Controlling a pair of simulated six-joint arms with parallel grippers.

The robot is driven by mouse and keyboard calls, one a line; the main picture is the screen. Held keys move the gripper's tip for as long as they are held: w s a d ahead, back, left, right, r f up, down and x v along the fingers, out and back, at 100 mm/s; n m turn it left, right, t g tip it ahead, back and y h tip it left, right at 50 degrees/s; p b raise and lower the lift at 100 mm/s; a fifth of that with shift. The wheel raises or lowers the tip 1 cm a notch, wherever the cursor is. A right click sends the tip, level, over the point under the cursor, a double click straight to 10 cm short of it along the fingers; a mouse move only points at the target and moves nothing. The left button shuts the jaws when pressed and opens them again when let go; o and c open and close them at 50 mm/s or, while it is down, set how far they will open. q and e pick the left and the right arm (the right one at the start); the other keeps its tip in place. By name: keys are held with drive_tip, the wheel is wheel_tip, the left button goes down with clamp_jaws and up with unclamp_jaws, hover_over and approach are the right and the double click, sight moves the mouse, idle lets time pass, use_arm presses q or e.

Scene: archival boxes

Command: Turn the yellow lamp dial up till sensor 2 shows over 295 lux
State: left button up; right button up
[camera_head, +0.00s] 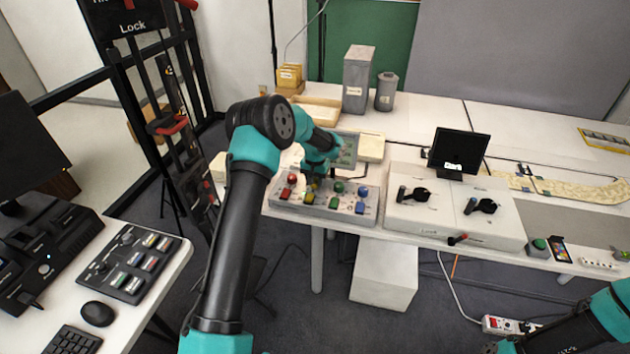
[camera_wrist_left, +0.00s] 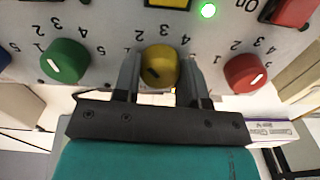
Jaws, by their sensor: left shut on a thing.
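The control panel (camera_head: 345,208) on the white bench carries a row of red, yellow, green and blue dials. In the left wrist view the yellow dial (camera_wrist_left: 160,65) sits between the two fingers of my left gripper (camera_wrist_left: 161,78), which is shut on it. The dial's mark points to the lower left of that picture. In the head view my left gripper (camera_head: 312,180) is over the panel's left part and partly hides the yellow dial. A grey-green display (camera_head: 348,150) stands behind the gripper, partly covered; I cannot read any lux value.
The red dial (camera_wrist_left: 245,71) and green dial (camera_wrist_left: 64,60) flank the yellow one closely. A green light (camera_wrist_left: 208,10) is lit on the panel. A box with black knobs (camera_head: 455,210) and a black screen (camera_head: 460,148) stand to the right.

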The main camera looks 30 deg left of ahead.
use_arm(q)
drive_tip(key=o, duration=0.9)
drive_tip(key=shift+r, duration=0.1)
wheel_tip(320, 180, up, 17)
drive_tip(key=shift+r, duration=0.15)
idle(0.6)
